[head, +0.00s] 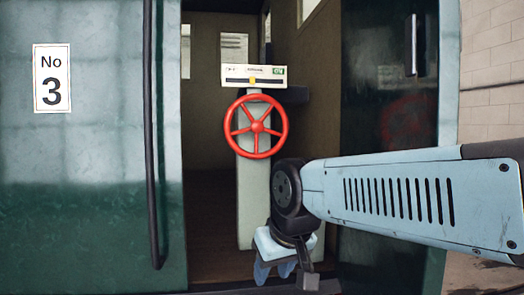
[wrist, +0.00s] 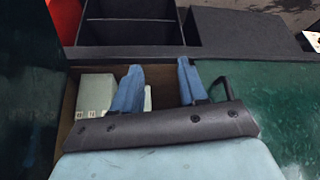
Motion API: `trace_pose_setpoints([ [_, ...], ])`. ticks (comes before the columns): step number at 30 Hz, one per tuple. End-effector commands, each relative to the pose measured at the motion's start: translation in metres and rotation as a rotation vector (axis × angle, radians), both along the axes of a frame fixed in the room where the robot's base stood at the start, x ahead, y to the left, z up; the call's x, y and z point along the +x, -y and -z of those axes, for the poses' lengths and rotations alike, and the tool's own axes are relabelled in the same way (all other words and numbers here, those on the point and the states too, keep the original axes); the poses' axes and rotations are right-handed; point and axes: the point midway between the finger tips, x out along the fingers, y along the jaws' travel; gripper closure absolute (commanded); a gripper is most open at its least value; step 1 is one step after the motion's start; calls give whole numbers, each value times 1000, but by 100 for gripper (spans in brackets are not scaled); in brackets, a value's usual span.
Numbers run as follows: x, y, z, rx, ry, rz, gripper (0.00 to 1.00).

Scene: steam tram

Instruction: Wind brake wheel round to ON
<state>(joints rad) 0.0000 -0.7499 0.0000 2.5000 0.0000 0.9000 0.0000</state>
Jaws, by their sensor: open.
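The red brake wheel (head: 256,127) has several spokes and faces me on a pale column (head: 252,200) inside the tram doorway. Above it is a white indicator panel (head: 253,70) with a dark slot, a yellow marker (head: 252,81) near the slot's middle, and a green label at its right end that seems to read ON. My gripper (head: 274,272) hangs below and slightly right of the wheel, apart from it, pointing down. In the wrist view my gripper (wrist: 159,65) shows two blue fingers spread apart with nothing between them. The wheel is not in the wrist view.
The green tram side with a No 3 plate (head: 52,78) and a dark vertical handrail (head: 153,140) stand left of the doorway. A dark green panel (head: 390,110) stands right.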

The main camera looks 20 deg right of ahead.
Motion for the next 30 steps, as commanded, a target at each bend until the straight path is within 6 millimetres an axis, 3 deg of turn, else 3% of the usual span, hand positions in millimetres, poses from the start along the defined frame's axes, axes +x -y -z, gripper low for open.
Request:
trace_pose_setpoints([
  [4, 0, 0, 0, 0, 0, 0, 57],
  [7, 2, 0, -1, 3, 5, 5, 51],
  [11, 24, 2, -11, 30, 60, 63, 51],
  [14, 62, 11, -27, 83, 158, 166, 51],
  [17, 112, 29, -50, 160, 298, 300, 51],
  [24, 224, 95, -111, 385, 672, 602, 51],
  [30, 284, 153, -152, 568, 954, 757, 51],
])
